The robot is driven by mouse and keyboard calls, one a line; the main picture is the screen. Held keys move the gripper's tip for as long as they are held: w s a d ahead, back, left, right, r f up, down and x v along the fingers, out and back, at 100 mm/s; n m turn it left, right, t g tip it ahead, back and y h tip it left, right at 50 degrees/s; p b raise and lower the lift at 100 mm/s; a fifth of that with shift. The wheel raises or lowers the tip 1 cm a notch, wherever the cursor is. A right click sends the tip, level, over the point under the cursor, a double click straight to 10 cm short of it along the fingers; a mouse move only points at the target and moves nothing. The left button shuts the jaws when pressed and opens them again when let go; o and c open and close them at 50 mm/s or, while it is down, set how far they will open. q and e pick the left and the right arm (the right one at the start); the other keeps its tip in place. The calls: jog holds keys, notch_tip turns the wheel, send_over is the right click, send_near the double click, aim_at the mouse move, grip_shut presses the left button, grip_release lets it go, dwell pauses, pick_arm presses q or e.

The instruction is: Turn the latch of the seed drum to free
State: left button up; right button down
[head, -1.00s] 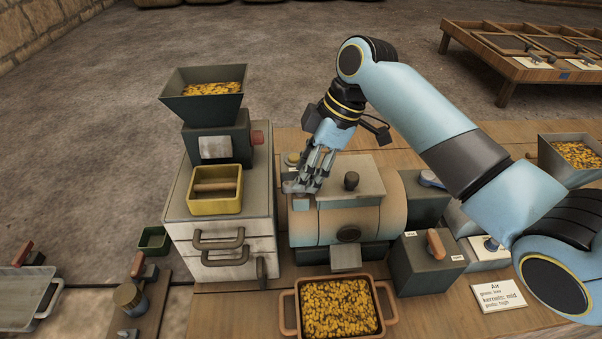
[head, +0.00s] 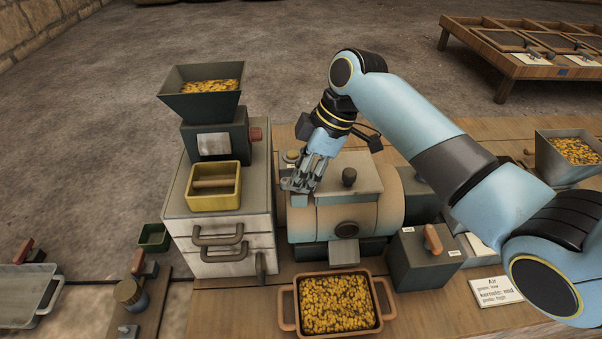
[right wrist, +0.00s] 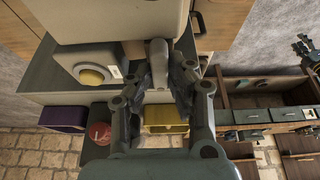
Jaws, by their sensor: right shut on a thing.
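The seed drum (head: 383,206) is a tan cylinder lying on its side on the wooden bench, with a grey lid and a black knob (head: 349,177) on top. My right gripper (head: 299,185) is at the left end of the lid. In the right wrist view, my right gripper (right wrist: 172,84) has its fingers closed on both sides of a small grey lever, the latch (right wrist: 158,52). The fingers hide much of the latch in the head view, so its exact angle is hard to tell. My left gripper is not in view.
A cabinet with a seed hopper (head: 185,107) and yellow box (head: 214,201) stands close left of the drum. An orange-rimmed tray (head: 287,313) of kernels sits in front. A dark box with an orange lever (head: 432,239) stands front right.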

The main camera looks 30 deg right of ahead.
jog(key=shift+s+m+p, duration=0.1)
jog(key=shift+m+p, duration=0.2)
jog(key=shift+p, duration=0.05)
jog(key=shift+r+m+t+p, duration=0.1)
jog(key=shift+m+t+p, duration=0.3)
jog(key=shift+m+p, duration=0.4)
jog(key=m+h, duration=0.1)
jog(key=m, duration=0.1)
jog(key=shift+a+m+t, duration=0.1)
jog(key=shift+m+t, duration=0.3)
jog(key=m+h, duration=0.1)
jog(key=m, duration=0.2)
jog(key=m+t+h, duration=0.1)
jog(key=m, duration=0.2)
jog(key=shift+a, duration=0.15)
jog(key=m+h, duration=0.1)
jog(key=m, duration=0.2)
jog(key=m+h, duration=0.1)
jog(key=m, duration=0.2)
jog(key=shift+a+m+g+h, duration=0.1)
jog(key=shift+m+g+h, duration=0.2)
jog(key=shift+m+h, duration=0.1)
